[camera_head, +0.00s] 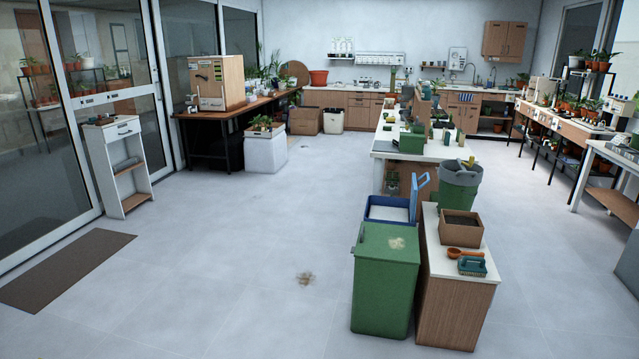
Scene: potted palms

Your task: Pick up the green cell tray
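A small dark green item with a gridded top (472,266), which looks like the green cell tray, lies at the front of the white-topped wooden cabinet (440,262) right of centre. It is too small in the picture to make out its cells. An orange-brown scoop (464,253) lies just behind it, and a brown box with dark contents (461,229) stands behind the scoop. Neither of my grippers is in view.
A green bin (385,285) and a blue bin with its lid raised (388,210) stand left of the cabinet. A grey-green bin (458,188) is behind it. The long central bench (408,152) is cluttered. Open floor lies left and right; a brown mat (65,268) is at left.

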